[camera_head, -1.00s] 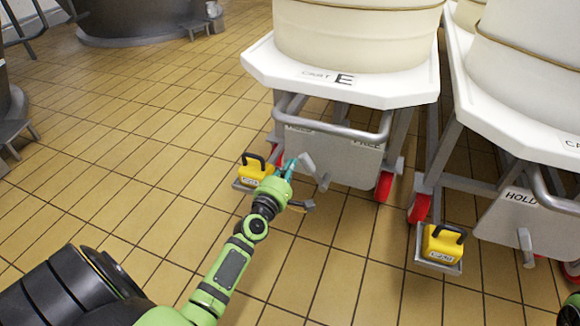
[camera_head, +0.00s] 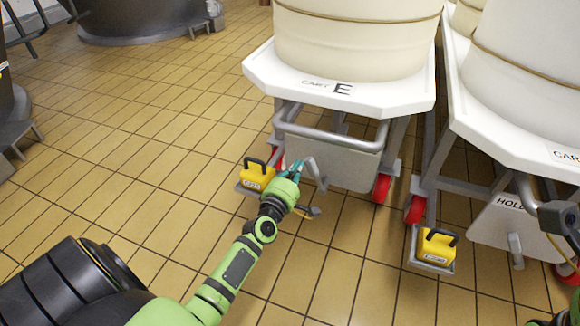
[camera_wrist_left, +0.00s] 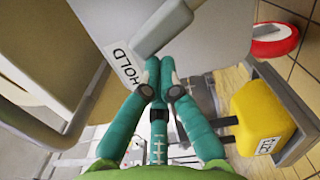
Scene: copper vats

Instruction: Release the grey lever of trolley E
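Trolley E has a white top (camera_head: 300,80) marked CART E and carries a large cream vat (camera_head: 350,40). Its grey lever (camera_head: 318,178) sits at the front panel (camera_head: 345,165). My left gripper (camera_head: 297,165) is just left of the lever. In the left wrist view the teal fingers (camera_wrist_left: 160,66) are drawn together at their tips. The lever (camera_wrist_left: 158,28) shows there at the fingertips, close to the HOLD label (camera_wrist_left: 124,66). I cannot tell whether they touch, and I see no grip around it. My right gripper is out of view; only a dark wrist part shows at the right edge.
A yellow block with a black handle (camera_head: 256,178) stands left of my gripper and also shows in the left wrist view (camera_wrist_left: 262,115). Red wheels (camera_head: 382,188) are under the trolley. A second trolley (camera_head: 505,130) with another yellow block (camera_head: 437,246) stands right. Tiled floor is free at left.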

